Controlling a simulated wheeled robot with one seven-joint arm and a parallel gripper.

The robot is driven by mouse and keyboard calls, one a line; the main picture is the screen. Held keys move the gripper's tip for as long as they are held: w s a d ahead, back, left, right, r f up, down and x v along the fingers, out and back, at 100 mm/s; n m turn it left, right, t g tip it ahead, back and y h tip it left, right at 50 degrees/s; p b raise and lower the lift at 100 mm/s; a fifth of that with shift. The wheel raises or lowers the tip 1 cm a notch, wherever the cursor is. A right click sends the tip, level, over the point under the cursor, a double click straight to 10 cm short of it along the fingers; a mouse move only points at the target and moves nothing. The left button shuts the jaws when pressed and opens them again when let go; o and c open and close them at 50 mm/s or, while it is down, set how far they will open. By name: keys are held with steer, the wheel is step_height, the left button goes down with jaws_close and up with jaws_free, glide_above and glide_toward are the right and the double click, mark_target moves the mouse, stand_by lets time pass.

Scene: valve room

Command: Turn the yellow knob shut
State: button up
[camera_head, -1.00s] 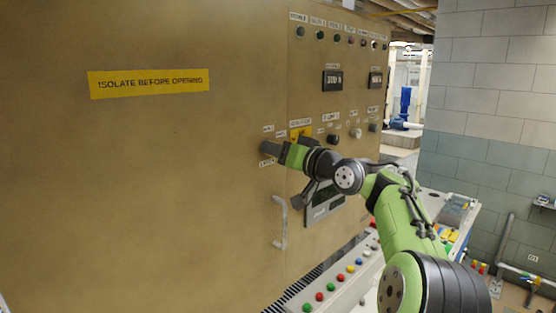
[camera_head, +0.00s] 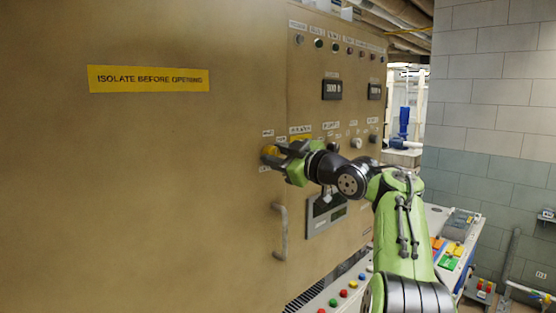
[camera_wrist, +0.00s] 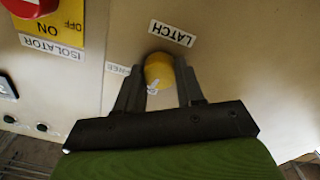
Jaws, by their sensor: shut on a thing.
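The yellow knob (camera_head: 270,151) sits on the tan cabinet front, left of my arm. It also shows in the wrist view (camera_wrist: 158,70), between my two dark fingers. My gripper (camera_wrist: 159,84) is shut on the knob, with one finger at each side. A white mark shows low on the knob's face. A "LATCH" label (camera_wrist: 171,33) and a partly hidden "FREE" label (camera_wrist: 117,69) are beside it, upside down in the wrist view.
A grey door handle (camera_head: 281,232) stands out below the knob. A red knob on a yellow isolator plate (camera_wrist: 45,25) is near my gripper. Further right are small black and white knobs. A console with coloured buttons (camera_head: 343,293) lies below my arm.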

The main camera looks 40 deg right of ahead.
steer(key=shift+n, duration=1.6)
steer(key=o, duration=1)
steer(key=shift+o, duration=0.2)
steer(key=shift+s, duration=0.1)
steer(key=s+b, duration=0.2)
steer(key=s, duration=1.3)
steer(key=shift+s+d+f+b, duration=0.25)
steer(key=shift+s+f+b, duration=0.05)
steer(key=shift+b, duration=0.05)
